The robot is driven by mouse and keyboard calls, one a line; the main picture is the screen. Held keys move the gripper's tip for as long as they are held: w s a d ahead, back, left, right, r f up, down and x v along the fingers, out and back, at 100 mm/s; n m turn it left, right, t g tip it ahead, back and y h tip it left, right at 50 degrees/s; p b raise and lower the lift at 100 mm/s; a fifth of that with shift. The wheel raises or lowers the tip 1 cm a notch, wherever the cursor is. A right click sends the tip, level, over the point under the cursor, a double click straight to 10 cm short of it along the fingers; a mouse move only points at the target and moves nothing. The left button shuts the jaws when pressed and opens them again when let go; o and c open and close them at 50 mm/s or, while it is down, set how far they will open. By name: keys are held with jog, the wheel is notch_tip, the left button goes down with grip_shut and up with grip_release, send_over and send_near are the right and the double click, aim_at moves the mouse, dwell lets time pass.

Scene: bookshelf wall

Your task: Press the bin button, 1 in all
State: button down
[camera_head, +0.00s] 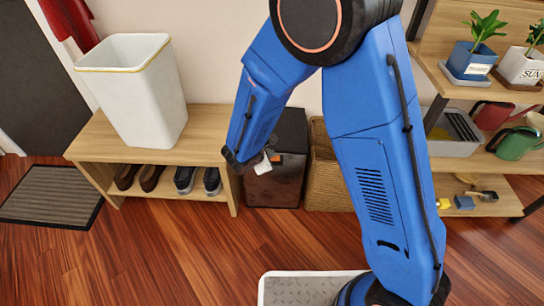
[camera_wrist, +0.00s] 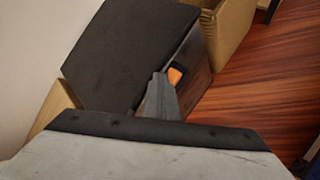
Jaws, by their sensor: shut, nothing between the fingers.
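The bin (camera_head: 286,184) is a dark box with a black lid, standing on the floor between the wooden bench and a wicker basket. In the wrist view its black lid (camera_wrist: 130,50) fills the upper left. A small orange button (camera_wrist: 176,75) shows on the bin's front face, just below the lid edge. My gripper (camera_wrist: 159,80) is shut and empty, its fingertips close beside the button and partly over it. I cannot tell whether they touch.
A wooden bench (camera_head: 90,140) with shoes below and a white container (camera_head: 130,95) on top stands left of the bin. The wicker basket (camera_head: 328,180) is close on the right. A shelf with plants and watering cans is farther right.

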jog(key=shift+r, duration=0.1)
dwell(0.3)
jog(key=shift+r, duration=1)
jog(key=shift+w+r, duration=0.1)
jog(key=shift+r, duration=2.35)
